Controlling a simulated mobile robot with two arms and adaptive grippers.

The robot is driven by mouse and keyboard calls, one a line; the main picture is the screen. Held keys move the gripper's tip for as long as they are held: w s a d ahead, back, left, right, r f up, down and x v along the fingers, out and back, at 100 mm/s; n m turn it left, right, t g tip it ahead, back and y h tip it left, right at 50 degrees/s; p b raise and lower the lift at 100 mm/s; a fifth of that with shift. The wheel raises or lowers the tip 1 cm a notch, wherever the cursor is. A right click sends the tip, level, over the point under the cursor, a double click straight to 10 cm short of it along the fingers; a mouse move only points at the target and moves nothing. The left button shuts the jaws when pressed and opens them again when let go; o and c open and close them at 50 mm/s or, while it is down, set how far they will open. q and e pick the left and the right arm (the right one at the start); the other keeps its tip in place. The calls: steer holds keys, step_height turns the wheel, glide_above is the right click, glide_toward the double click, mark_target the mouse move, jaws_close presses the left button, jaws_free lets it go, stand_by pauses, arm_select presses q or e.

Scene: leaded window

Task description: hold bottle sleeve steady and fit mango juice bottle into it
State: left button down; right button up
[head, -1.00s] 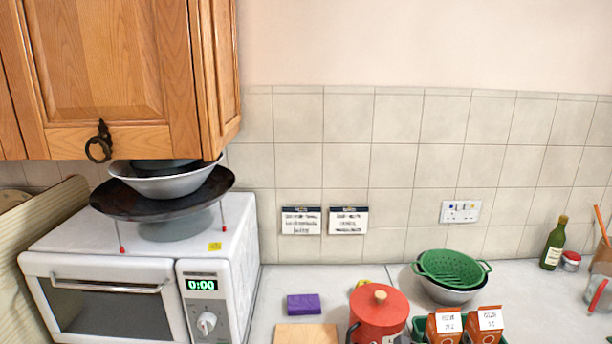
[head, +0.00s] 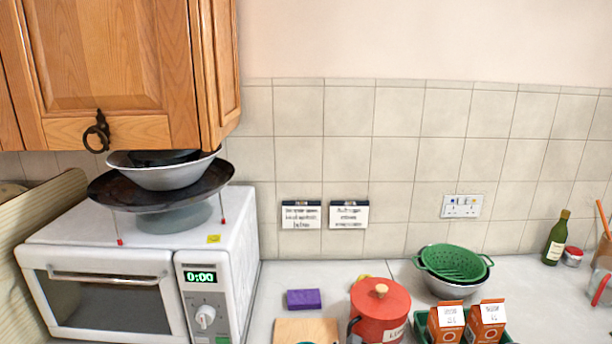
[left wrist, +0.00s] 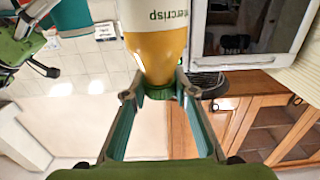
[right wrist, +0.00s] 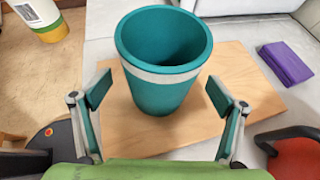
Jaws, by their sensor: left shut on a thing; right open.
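The bottle sleeve (right wrist: 165,85) is a teal cup with a pale grey band, upright and open at the top, on a wooden board in the right wrist view. A sliver of its rim shows at the bottom of the head view (head: 306,342). My right gripper (right wrist: 158,92) is open, one finger on each side of the sleeve. The mango juice bottle (left wrist: 158,50), yellow with a white label and green lettering, is held by my left gripper (left wrist: 165,92) near its green cap. The bottle is also at the upper left of the right wrist view (right wrist: 42,15), apart from the sleeve.
The wooden board (head: 290,328) has a purple sponge (head: 303,299) behind it. A red canister (head: 380,305) stands close on its right, beside juice cartons (head: 446,322) in a green tray. A white microwave (head: 240,235) is on the left.

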arm_select(q)
steer(key=shift+r, duration=0.15)
arm_select(e)
steer(key=c, duration=1.4)
arm_select(q)
steer(key=w+d+r+m+h, duration=0.2)
steer(key=w+d+r, duration=0.3)
steer(key=w, duration=0.3)
steer(key=w+d+r+m+h, duration=0.1)
steer(key=w+d+r+h, duration=0.1)
steer(key=w+d+r, duration=0.55)
steer(key=w+d+r+m+g+h, duration=0.1)
steer(key=w+d+r+h, duration=0.15)
steer(key=d+r, duration=0.4)
step_height(320, 180, down, 17)
